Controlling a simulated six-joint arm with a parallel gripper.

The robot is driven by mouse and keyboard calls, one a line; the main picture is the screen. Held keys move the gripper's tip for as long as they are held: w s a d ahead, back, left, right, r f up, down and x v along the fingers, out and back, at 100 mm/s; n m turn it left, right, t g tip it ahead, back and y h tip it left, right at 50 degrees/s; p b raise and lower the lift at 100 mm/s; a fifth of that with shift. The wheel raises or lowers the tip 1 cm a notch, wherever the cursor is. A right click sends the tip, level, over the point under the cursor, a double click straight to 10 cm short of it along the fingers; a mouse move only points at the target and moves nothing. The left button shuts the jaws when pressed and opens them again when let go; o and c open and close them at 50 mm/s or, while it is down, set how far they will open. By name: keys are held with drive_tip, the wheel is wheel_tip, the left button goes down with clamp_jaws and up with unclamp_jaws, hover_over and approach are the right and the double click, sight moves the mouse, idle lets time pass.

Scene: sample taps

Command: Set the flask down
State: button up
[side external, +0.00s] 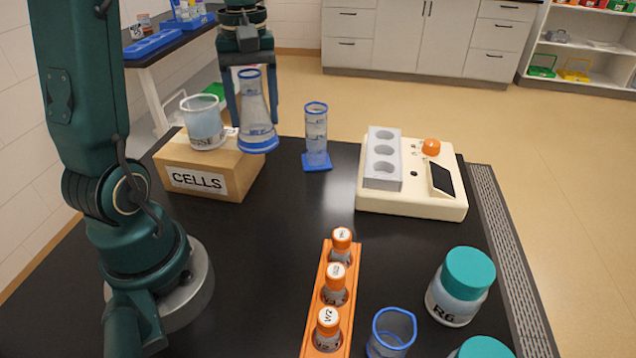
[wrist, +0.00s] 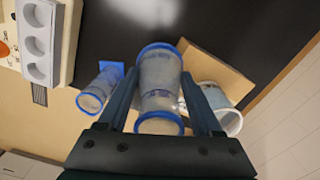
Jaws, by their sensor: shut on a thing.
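The flask (side external: 256,112) is a clear conical vessel with a blue rim and blue base band. My gripper (side external: 253,118) is shut on it, with one finger on each side, and holds it upright by the cardboard box's right end. In the wrist view the flask (wrist: 159,85) lies between the fingers of my gripper (wrist: 162,82). Its base appears raised above the black bench (side external: 270,230), but the exact gap is hard to tell.
A beaker (side external: 203,122) stands on the CELLS box (side external: 205,166). A blue-based cylinder (side external: 316,135) stands right of the flask. A cream device (side external: 415,195), an orange vial rack (side external: 318,285), a jar (side external: 460,287) and a blue-rimmed vessel (side external: 391,332) are further right or nearer. The bench middle is clear.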

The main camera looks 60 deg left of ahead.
drive_tip(key=shift+s+a+r, duration=0.1)
drive_tip(key=shift+s+a, duration=0.1)
drive_tip(key=shift+a, duration=0.2)
drive_tip(key=shift+n, duration=0.3)
drive_tip(key=shift+w+d+f, duration=1.15)
drive_tip(key=shift+d+f, duration=0.35)
drive_tip(key=shift+f, duration=0.35)
drive_tip(key=shift+w+d+f, duration=1.15)
drive_tip(key=shift+d+f, duration=0.4)
drive_tip(key=shift+f, duration=0.25)
drive_tip(key=shift+w+d+f, duration=1.15)
drive_tip(key=shift+d+f, duration=0.35)
drive_tip(key=shift+f, duration=0.35)
drive_tip(key=shift+f, duration=0.15)
drive_tip(key=o, duration=1.3)
drive_tip(key=shift+o, duration=0.2)
